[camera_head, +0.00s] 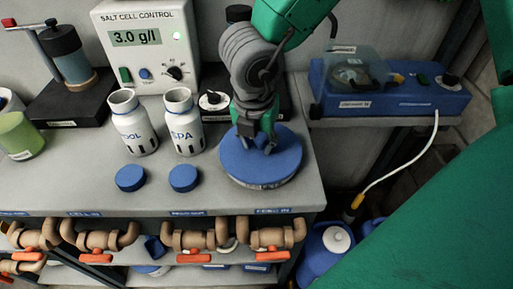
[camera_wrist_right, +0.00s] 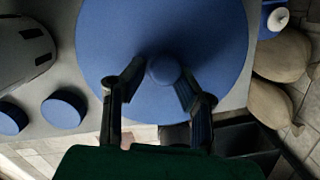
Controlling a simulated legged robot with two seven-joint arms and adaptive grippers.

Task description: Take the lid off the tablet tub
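The tablet tub (camera_head: 262,186) is a low round tub at the right end of the bench, with a pale band showing under its wide blue lid (camera_head: 238,160). The lid fills much of the right wrist view (camera_wrist_right: 215,40) and has a small round knob (camera_wrist_right: 163,70) in its middle. My right gripper (camera_head: 258,148) points down over the lid. In the right wrist view its two fingers (camera_wrist_right: 161,80) stand apart on either side of the knob, with a gap on the left; contact on the right is unclear. My left gripper is not in view.
Two white bottles (camera_head: 132,122) stand left of the tub, with two blue caps (camera_head: 130,178) in front. A salt cell control box (camera_head: 148,45) stands behind. A blue device (camera_head: 390,95) sits on a shelf at right. Pipes with orange handles (camera_head: 195,258) run below the bench edge.

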